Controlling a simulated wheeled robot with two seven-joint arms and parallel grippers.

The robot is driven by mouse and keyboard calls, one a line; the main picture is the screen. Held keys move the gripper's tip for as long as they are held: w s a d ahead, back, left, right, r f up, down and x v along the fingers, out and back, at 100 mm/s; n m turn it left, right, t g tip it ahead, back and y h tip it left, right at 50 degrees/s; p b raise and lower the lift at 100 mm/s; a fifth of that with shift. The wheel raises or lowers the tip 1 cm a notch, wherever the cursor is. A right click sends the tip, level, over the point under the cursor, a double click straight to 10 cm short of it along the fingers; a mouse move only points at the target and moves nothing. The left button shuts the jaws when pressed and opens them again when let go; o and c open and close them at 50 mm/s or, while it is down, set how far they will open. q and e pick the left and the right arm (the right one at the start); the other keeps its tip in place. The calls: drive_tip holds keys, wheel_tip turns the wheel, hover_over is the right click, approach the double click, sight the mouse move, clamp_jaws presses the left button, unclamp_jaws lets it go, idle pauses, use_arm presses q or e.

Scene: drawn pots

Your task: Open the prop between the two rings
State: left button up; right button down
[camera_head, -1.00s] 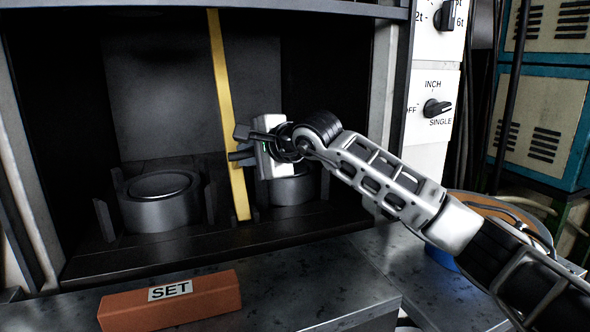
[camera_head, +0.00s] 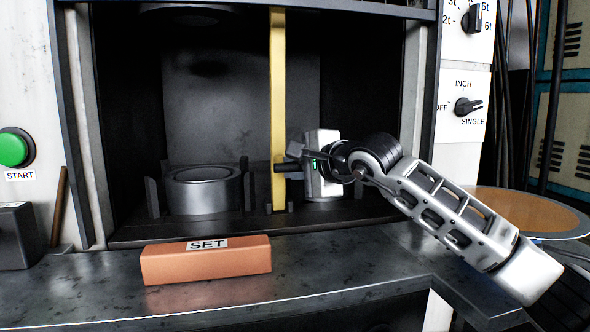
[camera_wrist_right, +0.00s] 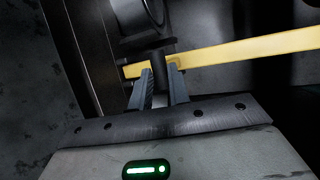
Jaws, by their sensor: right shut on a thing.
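A yellow prop (camera_head: 278,80) stands upright in the dark press opening, between the two rings. The left ring (camera_head: 202,190) is a dark thick ring on the bed, left of the prop. My left gripper is not in view.
An orange block (camera_head: 206,263) marked SET lies on the metal ledge in front. A green START button (camera_head: 12,150) is at the left. A dial panel (camera_head: 465,105) stands at the right, and a round tan-topped thing (camera_head: 530,212) lies behind my right arm.

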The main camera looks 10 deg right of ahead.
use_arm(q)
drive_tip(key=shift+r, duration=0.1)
use_arm(e)
wheel_tip(320, 180, down, 2)
drive_tip(key=shift+a+f+g, duration=0.1)
drive_tip(key=shift+f+g, duration=0.05)
drive_tip(key=shift+g, duration=0.15)
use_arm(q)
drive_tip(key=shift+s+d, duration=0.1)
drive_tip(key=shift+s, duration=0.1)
use_arm(e)
drive_tip(key=c, duration=1.3)
unclamp_jaws()
drive_tip(key=shift+s, duration=0.1)
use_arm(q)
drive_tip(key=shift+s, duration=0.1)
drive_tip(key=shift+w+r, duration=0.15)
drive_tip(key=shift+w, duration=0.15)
use_arm(e)
drive_tip(key=v, duration=1.6)
drive_tip(key=shift+s+r, duration=0.15)
drive_tip(key=shift+r, duration=0.15)
